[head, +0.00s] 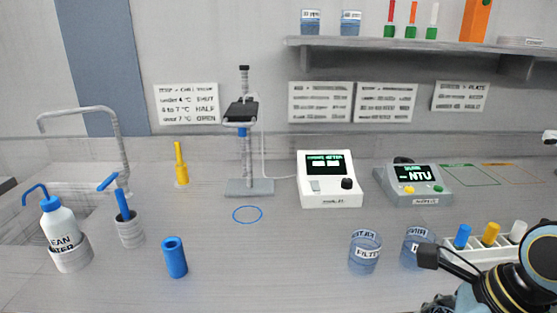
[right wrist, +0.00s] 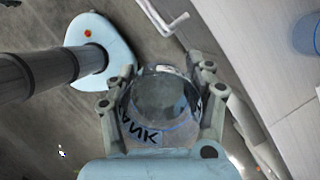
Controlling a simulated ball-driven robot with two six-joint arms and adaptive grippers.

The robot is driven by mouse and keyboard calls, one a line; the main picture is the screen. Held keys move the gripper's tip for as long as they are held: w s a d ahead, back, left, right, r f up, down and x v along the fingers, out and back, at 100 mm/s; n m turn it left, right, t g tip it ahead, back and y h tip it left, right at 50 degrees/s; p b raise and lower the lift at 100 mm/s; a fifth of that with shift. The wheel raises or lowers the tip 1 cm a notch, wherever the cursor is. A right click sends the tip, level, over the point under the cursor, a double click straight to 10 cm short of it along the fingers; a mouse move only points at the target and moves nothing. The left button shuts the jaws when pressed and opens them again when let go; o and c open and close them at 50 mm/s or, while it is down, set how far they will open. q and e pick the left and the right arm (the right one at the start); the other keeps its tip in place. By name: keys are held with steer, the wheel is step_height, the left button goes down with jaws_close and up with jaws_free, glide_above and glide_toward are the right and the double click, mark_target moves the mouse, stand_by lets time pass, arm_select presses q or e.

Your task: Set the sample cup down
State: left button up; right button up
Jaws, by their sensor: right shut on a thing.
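A clear cup (right wrist: 158,112) with dark lettering that reads in part "ANK" is between the fingers of my right gripper (right wrist: 166,72) in the right wrist view. The fingers press on it from both sides. The cup is held up, with floor visible beneath and around it. In the head view only part of my right arm shows at the lower right; the held cup cannot be made out there. Two other labelled clear cups stand on the counter, one (head: 365,254) left of my arm and one (head: 417,243) partly behind it. My left gripper is out of view.
A blue ring mark (head: 247,214) lies on the counter (head: 300,270) before a stand (head: 246,150). A white meter (head: 328,180), a grey NTU meter (head: 415,184), a blue cylinder (head: 175,258) and a vial rack (head: 480,255) stand around. The middle front is clear.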

step_height(320, 180, down, 13)
steer(key=b, duration=1)
steer(key=shift+s+b, duration=0.15)
steer(key=shift+b, duration=0.15)
steer(key=shift+r, duration=0.15)
